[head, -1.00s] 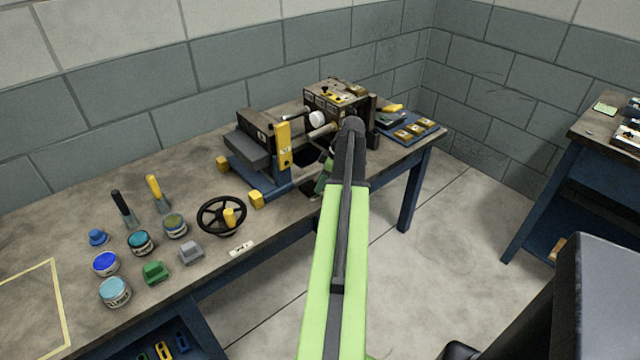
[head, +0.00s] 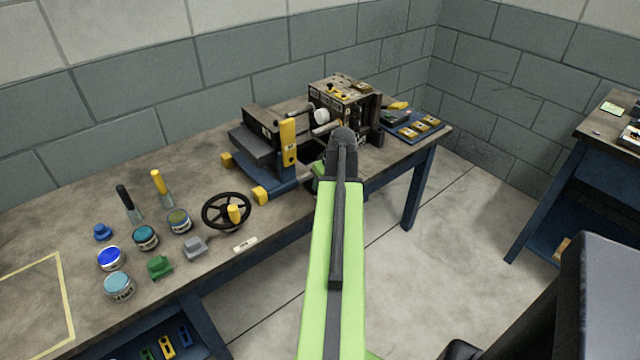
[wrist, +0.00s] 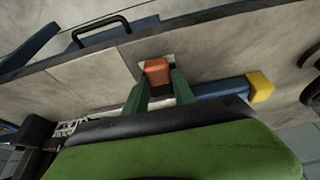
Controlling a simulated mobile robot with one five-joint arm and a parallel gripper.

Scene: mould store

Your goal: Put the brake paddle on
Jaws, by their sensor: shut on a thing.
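A small orange-red block (wrist: 158,72), which looks like the brake paddle, stands in front of a pale plate in the wrist view. My gripper (wrist: 159,82) has green fingers, one on each side of the block, and is shut on it. In the head view my arm hides the block and most of my gripper; only a bit of green shows beside the arm. The machine on the bench (head: 262,158) has a blue base, yellow feet and a yellow upright (head: 288,142). My gripper is at its right, near the bench's front edge.
A black handwheel (head: 227,210), several paint jars, two scrapers and small blocks lie on the bench to the left. A dark box unit (head: 335,98) and a blue tray (head: 420,129) are at the back right. Another bench (head: 560,180) stands far right; floor between is clear.

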